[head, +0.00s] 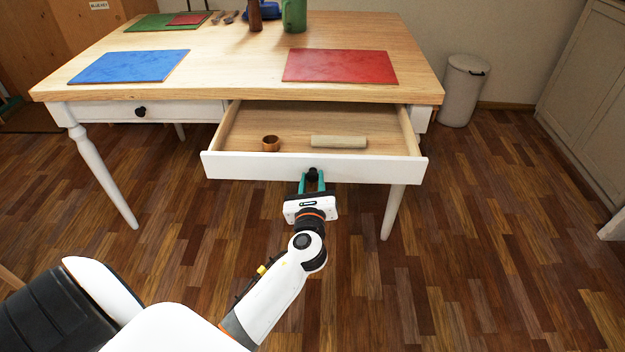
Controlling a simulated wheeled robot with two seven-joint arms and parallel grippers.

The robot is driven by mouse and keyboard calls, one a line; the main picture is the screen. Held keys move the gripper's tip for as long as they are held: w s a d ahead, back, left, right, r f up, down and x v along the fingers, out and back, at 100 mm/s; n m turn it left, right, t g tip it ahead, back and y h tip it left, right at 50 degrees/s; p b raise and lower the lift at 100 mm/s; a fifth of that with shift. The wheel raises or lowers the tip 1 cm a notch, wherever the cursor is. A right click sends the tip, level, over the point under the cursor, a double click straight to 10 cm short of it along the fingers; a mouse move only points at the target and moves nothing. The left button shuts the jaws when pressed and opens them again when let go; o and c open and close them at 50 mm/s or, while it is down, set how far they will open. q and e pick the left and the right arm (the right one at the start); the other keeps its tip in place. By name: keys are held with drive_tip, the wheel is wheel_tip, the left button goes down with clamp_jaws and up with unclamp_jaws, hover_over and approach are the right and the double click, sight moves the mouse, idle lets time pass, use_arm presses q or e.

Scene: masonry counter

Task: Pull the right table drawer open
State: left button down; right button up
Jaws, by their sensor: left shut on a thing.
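The right table drawer (245,166) is pulled well out from under the wooden table top (240,75). Its white front faces me. Inside it lie a small brown wooden ring or cup (271,143) and a pale cylinder (339,142) on its side. My left gripper (312,179) is at the middle of the drawer front, its teal fingers shut on the dark round knob (313,172). The fingers partly hide the knob. My right gripper does not show.
The left drawer (185,111) is shut, with a black knob. Blue (130,66) and red (340,66) mats lie on the table top, with a green pot (294,15) and a brown bottle (253,15) behind. A grey bin (464,90) stands right. The floor right of the drawer is clear.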

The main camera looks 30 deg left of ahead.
use_arm(q)
drive_tip(key=c, duration=1.1)
unclamp_jaws()
drive_tip(key=shift+o, duration=0.2)
drive_tip(key=v, duration=1.2)
drive_tip(key=shift+p, duration=0.3)
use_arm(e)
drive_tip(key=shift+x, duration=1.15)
use_arm(q)
drive_tip(key=shift+s+a, duration=0.1)
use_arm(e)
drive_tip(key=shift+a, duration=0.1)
